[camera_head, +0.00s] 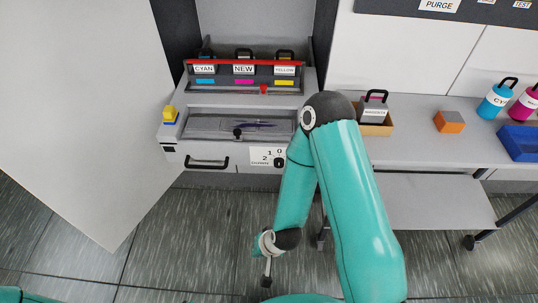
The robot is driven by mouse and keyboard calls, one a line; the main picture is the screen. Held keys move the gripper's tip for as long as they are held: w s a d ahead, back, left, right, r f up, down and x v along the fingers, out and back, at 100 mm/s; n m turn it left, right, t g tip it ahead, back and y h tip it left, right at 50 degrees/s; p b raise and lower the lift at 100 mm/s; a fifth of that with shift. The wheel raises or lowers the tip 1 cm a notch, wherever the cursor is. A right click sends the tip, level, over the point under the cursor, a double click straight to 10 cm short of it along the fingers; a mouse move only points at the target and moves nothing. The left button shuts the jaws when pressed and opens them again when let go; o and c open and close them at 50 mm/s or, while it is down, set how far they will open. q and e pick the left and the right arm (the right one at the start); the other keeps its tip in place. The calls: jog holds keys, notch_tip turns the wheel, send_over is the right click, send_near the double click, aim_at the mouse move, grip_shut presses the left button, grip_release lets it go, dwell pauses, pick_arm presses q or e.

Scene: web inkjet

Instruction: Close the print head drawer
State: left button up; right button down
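The drawer front (195,155) is white with a black bar handle (207,162), low on the printer unit. Above it is a grey recessed tray (195,127) with a dark knob on its near edge; I cannot tell how far the drawer stands out. My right arm comes in from the bottom, bends beside the printer and reaches back down. The end of that arm, with my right gripper (266,281), hangs over the floor, clear of the drawer; its finger opening cannot be made out. My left gripper is out of view.
A large white panel (80,110) stands at the left. Cyan, new and yellow cartridges (243,70) sit in a rack above. Floor before the drawer is clear.

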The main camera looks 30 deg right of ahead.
jog(key=w+d+r+m+t+h+b, duration=0.35)
jog(key=w+d+m+h+b, duration=0.2)
jog(key=w+d, duration=0.3)
jog(key=m+t+h+b, duration=0.55)
jog(key=m+b, duration=0.35)
jog(key=b, duration=0.4)
send_near(275, 149)
notch_tip(275, 149, down, 3)
jog(key=s, duration=0.3)
jog(key=r+m+h+b, duration=0.1)
jog(key=m+h+b, duration=0.1)
jog(key=b, duration=0.4)
jog(key=s+a+m+t+b, duration=0.2)
jog(key=s+a+b, duration=0.15)
jog(key=b, duration=0.75)
jog(key=shift+n+t, duration=0.3)
jog(key=shift+n, duration=0.05)
jog(key=p+x, duration=0.2)
jog(key=x, duration=0.2)
jog(key=p+x, duration=0.2)
jog(key=x, duration=0.2)
jog(key=a+p+x, duration=0.1)
jog(key=p+x, duration=0.1)
jog(key=x, duration=0.2)
jog(key=shift+w+d+f, duration=0.3)
jog(key=shift+w+f, duration=0.05)
jog(key=shift+w, duration=0.25)
jog(key=shift+w+d, duration=0.4)
jog(key=shift+w, duration=0.2)
